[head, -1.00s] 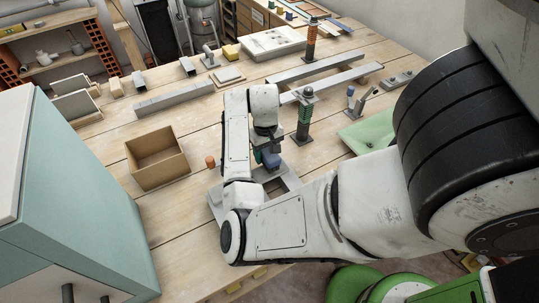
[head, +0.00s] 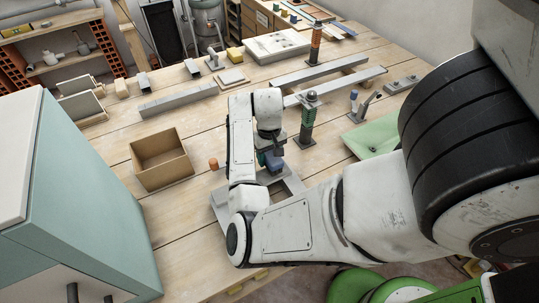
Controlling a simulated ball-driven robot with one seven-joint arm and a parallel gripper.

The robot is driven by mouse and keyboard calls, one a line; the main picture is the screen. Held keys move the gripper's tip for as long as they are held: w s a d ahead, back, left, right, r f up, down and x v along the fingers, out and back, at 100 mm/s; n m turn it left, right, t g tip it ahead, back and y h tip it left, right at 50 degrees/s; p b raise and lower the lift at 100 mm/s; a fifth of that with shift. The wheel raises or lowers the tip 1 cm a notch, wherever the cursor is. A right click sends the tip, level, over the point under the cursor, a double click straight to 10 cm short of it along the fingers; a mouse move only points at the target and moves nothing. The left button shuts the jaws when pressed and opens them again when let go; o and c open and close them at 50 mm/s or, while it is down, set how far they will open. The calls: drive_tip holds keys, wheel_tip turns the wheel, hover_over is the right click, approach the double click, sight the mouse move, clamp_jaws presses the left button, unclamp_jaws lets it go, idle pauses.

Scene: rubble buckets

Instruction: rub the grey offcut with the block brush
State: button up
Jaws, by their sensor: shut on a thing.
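My gripper (head: 268,148) points down over the near part of the bench, partly hidden by my arm. Its dark jaws are shut on a small blue block, which looks like the block brush (head: 273,162). Under and around it lies a flat grey frame-like piece (head: 291,184) with an opening. My arm covers part of this piece. I cannot tell whether the brush touches anything beneath it. I cannot tell for certain which grey piece is the offcut; none is clearly seen under the brush.
An open cardboard box (head: 161,160) and an orange cylinder (head: 213,164) stand left of my gripper. Long grey bars (head: 335,84) lie behind, and a green tray (head: 372,138) is at the right.

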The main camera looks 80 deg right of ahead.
sight(277, 162)
drive_tip(key=shift+f, duration=0.55)
drive_tip(key=shift+a, duration=0.1)
drive_tip(key=shift+s+a+p, duration=0.35)
drive_tip(key=shift+s+a, duration=0.5)
drive_tip(key=shift+s+a+f, duration=0.2)
drive_tip(key=shift+s+a, duration=0.05)
drive_tip(key=shift+a, duration=0.15)
drive_tip(key=shift+s+a+f, duration=0.1)
drive_tip(key=shift+s+a, duration=0.3)
drive_tip(key=shift+s, duration=0.05)
drive_tip(key=shift+r, duration=0.85)
